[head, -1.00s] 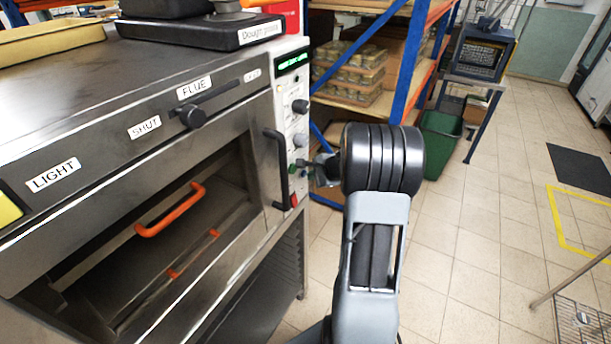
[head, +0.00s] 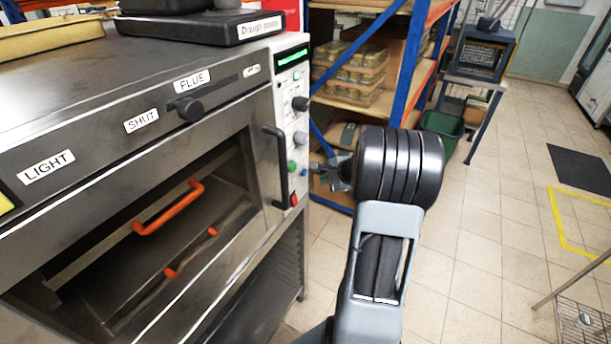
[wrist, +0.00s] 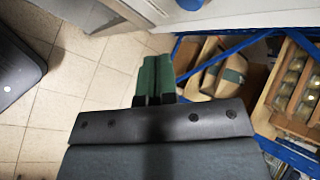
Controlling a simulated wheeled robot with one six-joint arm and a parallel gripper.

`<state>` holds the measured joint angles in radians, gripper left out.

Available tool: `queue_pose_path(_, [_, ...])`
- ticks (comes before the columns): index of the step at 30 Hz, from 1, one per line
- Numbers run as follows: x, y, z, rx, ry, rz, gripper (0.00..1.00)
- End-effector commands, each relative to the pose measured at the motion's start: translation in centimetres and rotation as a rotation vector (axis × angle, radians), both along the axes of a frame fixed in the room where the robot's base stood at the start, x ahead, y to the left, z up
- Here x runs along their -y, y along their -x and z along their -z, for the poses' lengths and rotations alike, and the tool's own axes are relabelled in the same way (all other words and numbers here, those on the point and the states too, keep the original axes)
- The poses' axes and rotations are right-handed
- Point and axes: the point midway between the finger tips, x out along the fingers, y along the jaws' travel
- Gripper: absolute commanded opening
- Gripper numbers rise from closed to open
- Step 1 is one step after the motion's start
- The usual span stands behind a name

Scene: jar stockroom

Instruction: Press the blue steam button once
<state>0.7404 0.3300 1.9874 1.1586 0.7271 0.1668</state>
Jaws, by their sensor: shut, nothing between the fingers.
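The oven's white control panel (head: 288,120) stands at the middle of the head view. A blue round thing at the top edge of the wrist view (wrist: 190,3) looks like the same button, mostly cut off. My gripper (head: 317,168) is just right of the panel, near the green button's height, with a gap between them. Its green fingertips (wrist: 155,70) are shut together and empty in the wrist view, pointing toward the panel.
The black knob (head: 300,104), green button (head: 291,167) and red switch (head: 294,199) are on the same panel. A dark oven handle (head: 277,165) stands out left of them. A blue-framed shelf (head: 400,75) is behind my arm. Tiled floor is open at right.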

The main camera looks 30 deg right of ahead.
Motion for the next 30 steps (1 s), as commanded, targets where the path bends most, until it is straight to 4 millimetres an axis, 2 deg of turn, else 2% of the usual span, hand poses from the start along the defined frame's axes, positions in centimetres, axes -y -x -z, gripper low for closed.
queue_pose_path(9, [0.9, 1.7, 0.0, 0.0, 0.0, 0.0, 0.0])
queue_pose_path(30, [0.9, 1.7, 0.0, 0.0, -0.001, -0.001, 0.0])
